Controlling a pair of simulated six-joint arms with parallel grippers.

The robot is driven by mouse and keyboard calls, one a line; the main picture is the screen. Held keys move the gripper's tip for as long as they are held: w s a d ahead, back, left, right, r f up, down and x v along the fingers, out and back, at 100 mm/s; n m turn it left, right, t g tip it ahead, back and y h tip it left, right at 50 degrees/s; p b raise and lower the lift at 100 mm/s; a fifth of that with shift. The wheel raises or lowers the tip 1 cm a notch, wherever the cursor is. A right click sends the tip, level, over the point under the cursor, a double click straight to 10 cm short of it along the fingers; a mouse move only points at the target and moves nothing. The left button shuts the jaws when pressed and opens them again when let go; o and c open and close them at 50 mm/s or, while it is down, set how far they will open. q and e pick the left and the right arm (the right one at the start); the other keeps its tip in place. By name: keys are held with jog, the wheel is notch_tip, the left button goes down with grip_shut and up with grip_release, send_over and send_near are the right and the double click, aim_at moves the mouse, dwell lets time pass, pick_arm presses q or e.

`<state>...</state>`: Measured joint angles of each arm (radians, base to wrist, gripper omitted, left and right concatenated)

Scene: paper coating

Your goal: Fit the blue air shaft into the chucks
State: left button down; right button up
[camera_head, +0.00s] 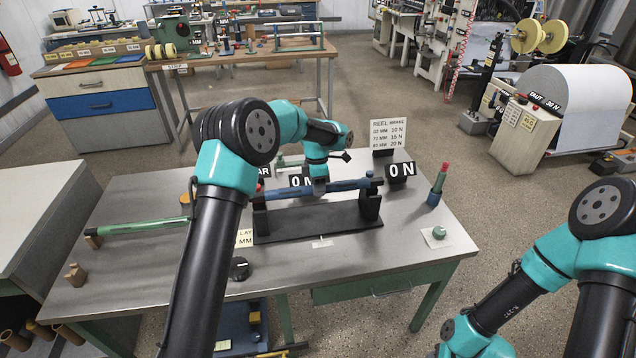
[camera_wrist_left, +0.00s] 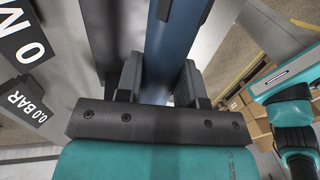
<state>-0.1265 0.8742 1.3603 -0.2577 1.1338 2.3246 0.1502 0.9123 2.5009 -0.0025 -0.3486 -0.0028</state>
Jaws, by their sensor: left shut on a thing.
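The blue air shaft (camera_head: 345,186) lies roughly level across the black chuck stand (camera_head: 310,222). My left gripper (camera_head: 320,190) is shut on the shaft near its middle. In the left wrist view, the left gripper's fingers (camera_wrist_left: 160,88) stand on both sides of the blue shaft (camera_wrist_left: 170,48). The shaft's right end is at the top of the right chuck (camera_head: 370,206). Its left end is near the left chuck (camera_head: 260,218), partly hidden behind my arm. I cannot tell whether either end is seated. My right arm shows at the right, but its fingertips are out of frame.
A green shaft (camera_head: 145,227) rests on wooden blocks at the left of the table. The table front is mostly clear.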

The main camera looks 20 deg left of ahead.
pick_arm(q)
jog(key=shift+f, duration=0.85)
jog(key=shift+f, duration=2.05)
dwell(1.4)
jog(key=c, duration=0.7)
grip_release()
jog(key=shift+o, duration=0.2)
jog(key=w+a+r, duration=0.1)
jog(key=w+r, duration=0.2)
jog(key=r, duration=1.4)
jog(key=shift+a, duration=0.25)
